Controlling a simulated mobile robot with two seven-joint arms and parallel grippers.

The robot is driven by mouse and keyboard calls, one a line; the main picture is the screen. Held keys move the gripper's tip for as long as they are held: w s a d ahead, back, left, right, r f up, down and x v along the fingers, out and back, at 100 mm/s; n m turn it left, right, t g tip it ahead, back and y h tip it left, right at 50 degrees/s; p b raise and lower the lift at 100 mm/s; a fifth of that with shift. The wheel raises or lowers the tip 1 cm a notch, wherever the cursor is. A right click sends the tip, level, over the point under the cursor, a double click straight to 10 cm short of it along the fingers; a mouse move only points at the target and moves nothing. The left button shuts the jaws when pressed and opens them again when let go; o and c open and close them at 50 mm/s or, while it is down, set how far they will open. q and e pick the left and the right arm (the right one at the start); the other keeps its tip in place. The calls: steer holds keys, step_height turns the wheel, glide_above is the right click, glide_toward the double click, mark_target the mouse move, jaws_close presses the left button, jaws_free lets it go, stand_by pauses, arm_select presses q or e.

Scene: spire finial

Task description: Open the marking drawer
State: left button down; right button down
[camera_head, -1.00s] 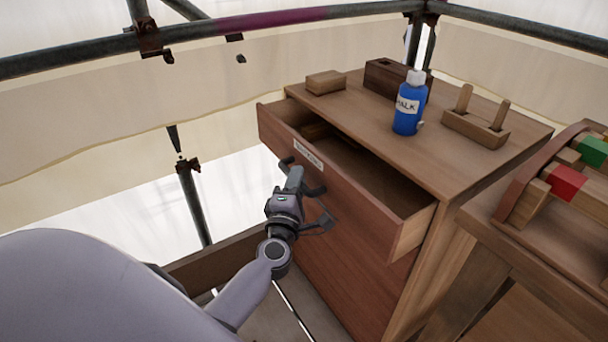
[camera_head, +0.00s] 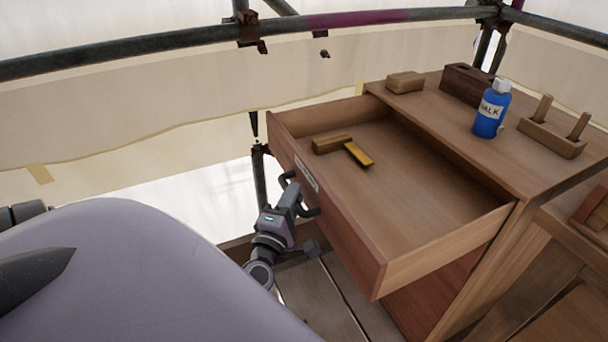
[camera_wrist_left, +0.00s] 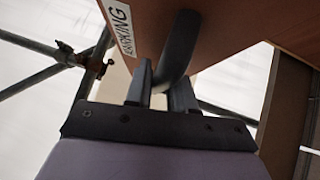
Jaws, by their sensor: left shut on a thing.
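The marking drawer (camera_head: 425,215) is pulled well out of the wooden cabinet (camera_head: 485,250), its inside in plain view. My left gripper (camera_head: 297,197) is at the drawer front, shut on the dark curved handle (camera_head: 285,179). In the left wrist view the handle (camera_wrist_left: 181,45) passes between the fingers. My right gripper is not in view.
On the cabinet top stand a blue chalk bottle (camera_head: 490,110), a small wooden block (camera_head: 405,82), a dark wooden box (camera_head: 466,84) and a holder with two pegs (camera_head: 552,137). Scaffold poles (camera_head: 180,36) and pale sheeting surround the place.

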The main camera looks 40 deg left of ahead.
arm_select(q)
steer(key=shift+s+a, duration=0.2)
steer(key=shift+s, duration=0.3)
steer(key=shift+s+a, duration=0.2)
steer(key=shift+s, duration=0.25)
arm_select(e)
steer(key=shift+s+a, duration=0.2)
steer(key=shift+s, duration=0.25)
arm_select(q)
steer(key=c, duration=1.1)
jaws_free()
steer(key=shift+v, duration=3.55)
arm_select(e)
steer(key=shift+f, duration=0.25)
arm_select(q)
steer(key=shift+d, duration=0.1)
